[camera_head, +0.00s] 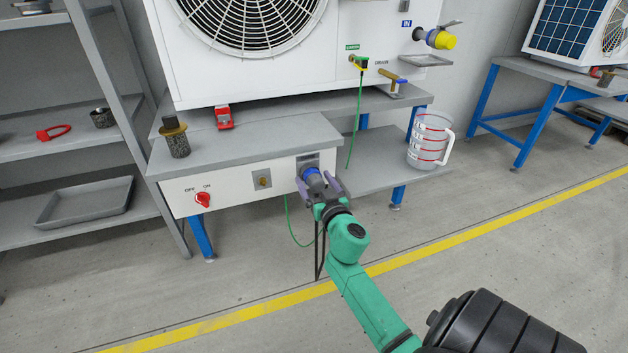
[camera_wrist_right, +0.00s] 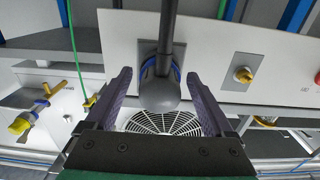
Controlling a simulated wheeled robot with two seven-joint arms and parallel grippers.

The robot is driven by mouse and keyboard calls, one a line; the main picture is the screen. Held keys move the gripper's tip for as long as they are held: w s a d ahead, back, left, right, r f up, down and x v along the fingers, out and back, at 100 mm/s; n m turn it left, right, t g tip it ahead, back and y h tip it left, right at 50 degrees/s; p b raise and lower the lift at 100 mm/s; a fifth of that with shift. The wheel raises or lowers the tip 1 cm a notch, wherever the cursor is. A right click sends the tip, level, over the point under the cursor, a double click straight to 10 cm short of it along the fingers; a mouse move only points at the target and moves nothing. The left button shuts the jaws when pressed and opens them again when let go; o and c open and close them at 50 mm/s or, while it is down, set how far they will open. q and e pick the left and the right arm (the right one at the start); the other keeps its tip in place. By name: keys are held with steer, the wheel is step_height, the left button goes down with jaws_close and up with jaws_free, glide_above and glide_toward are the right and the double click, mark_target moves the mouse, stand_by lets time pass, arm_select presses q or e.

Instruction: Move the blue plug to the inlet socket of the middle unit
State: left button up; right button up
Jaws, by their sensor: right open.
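The blue plug (camera_head: 313,178) is at the socket plate on the right of the white front panel (camera_head: 236,186) of the middle bench. In the right wrist view the plug (camera_wrist_right: 159,92) shows a grey rounded body, a blue ring and a black cable. It appears to sit in the socket, but I cannot tell how deeply. My right gripper (camera_head: 319,183) is open, with its purple fingers on either side of the plug, apparently apart from it in the right wrist view (camera_wrist_right: 160,78). My left gripper is out of view.
The panel has a red OFF/ON knob (camera_head: 203,200) and a brass fitting (camera_head: 262,179). The white fan unit (camera_head: 345,65) above bears a yellow-capped IN fitting (camera_head: 441,39) and a green earth cable (camera_head: 358,115). A measuring jug (camera_head: 428,142) stands on the lower shelf.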

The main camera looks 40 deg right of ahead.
mark_target(319, 188)
stand_by(0.3)
jaws_close()
steer(key=shift+s, duration=0.1)
steer(key=shift+v, duration=2.9)
steer(key=s+a+n+y, duration=0.3)
steer(key=s+a+y, duration=0.2)
steer(key=a, duration=0.5)
steer(key=s+a+r+n+y+p, duration=0.1)
steer(key=s+a+n+y, duration=0.3)
steer(key=a, duration=0.7)
steer(key=shift+s+r+y, duration=0.25)
steer(key=shift+s+y, duration=0.4)
steer(key=shift+y, duration=0.35)
